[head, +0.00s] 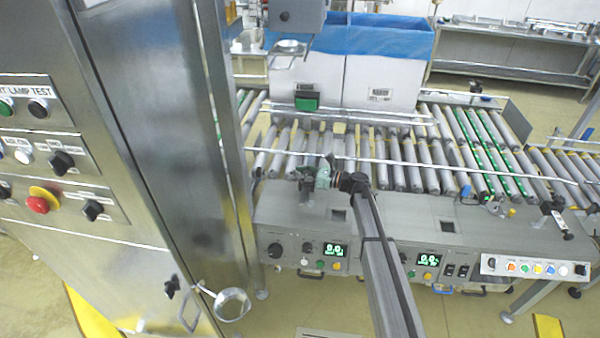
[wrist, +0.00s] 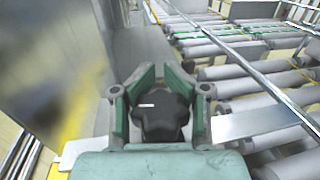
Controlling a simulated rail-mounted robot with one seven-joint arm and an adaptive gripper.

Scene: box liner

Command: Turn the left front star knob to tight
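The black star knob (wrist: 160,112), with a small white mark on its face, shows in the middle of the wrist view. My gripper (wrist: 162,88) is at the knob, with one green-padded finger on its left and one on its right. The knob nearly fills the room between the pads. Whether both pads press on it cannot be told. In the head view my gripper (head: 322,176) is over the left end of the grey conveyor console (head: 390,215), at its back edge. There the knob cannot be made out behind the gripper and arm.
A steel cabinet (head: 150,120) stands close on the left. A metal guide rail (head: 420,163) runs behind my gripper, across the rollers (head: 440,150). A carton with a blue liner (head: 370,75) stands beyond. Another dark knob (head: 547,207) is at the console's right end.

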